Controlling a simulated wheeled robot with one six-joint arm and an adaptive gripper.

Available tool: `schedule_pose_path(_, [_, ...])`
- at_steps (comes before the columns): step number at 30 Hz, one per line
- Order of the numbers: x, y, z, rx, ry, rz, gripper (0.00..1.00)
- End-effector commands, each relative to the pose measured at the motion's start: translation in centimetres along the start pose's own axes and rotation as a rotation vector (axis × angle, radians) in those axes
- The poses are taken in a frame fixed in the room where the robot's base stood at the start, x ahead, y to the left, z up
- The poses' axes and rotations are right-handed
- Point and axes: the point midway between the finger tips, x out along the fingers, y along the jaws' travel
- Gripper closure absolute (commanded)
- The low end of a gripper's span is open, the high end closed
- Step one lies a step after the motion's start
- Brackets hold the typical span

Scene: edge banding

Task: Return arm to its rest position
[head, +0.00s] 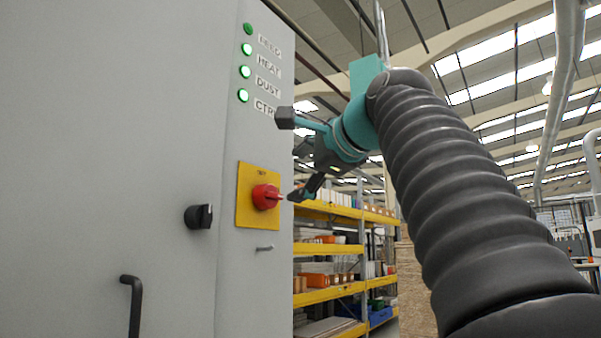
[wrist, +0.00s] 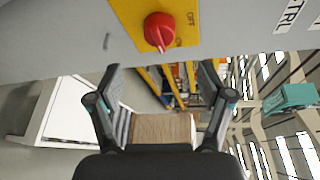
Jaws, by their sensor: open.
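My gripper (head: 300,152) is open and empty in front of the grey cabinet, just right of the red rotary switch. Its two fingers also show in the wrist view (wrist: 160,80), spread apart with nothing between them. The red switch (head: 266,197) sits on a yellow plate (head: 243,210); in the wrist view the red knob (wrist: 159,30) is beyond the fingertips, apart from them. My arm, in a dark ribbed sleeve (head: 460,190), reaches up from the lower right, with a teal wrist (head: 352,130).
The grey cabinet (head: 110,90) fills the left, with a black knob (head: 199,216), a black handle (head: 133,300) and green lamps (head: 246,72). Yellow shelving (head: 335,250) with boxes stands behind. Space right of the cabinet around the arm looks open.

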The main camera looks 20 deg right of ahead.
Motion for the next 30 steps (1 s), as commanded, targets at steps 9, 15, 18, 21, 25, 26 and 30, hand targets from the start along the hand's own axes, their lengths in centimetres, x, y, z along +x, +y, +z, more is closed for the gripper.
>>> schedule_pose_path(9, [0.0,0.0,0.0,0.0,0.0,0.0,0.21])
schedule_pose_path(15, [0.0,-0.1,0.0,-0.062,0.0,-0.003,0.21])
schedule_pose_path(18, [0.0,-0.3,-0.2,-0.151,0.01,-0.013,0.21])
schedule_pose_path(21, [1.0,0.2,-1.5,-0.251,0.038,0.001,0.21])
schedule_pose_path(25, [3.5,2.6,-4.3,-0.366,0.075,0.067,0.21])
schedule_pose_path(26, [4.0,3.4,-5.0,-0.391,0.083,0.086,0.21])
schedule_pose_path(30, [6.1,7.2,-7.9,-0.51,0.11,0.184,0.21])
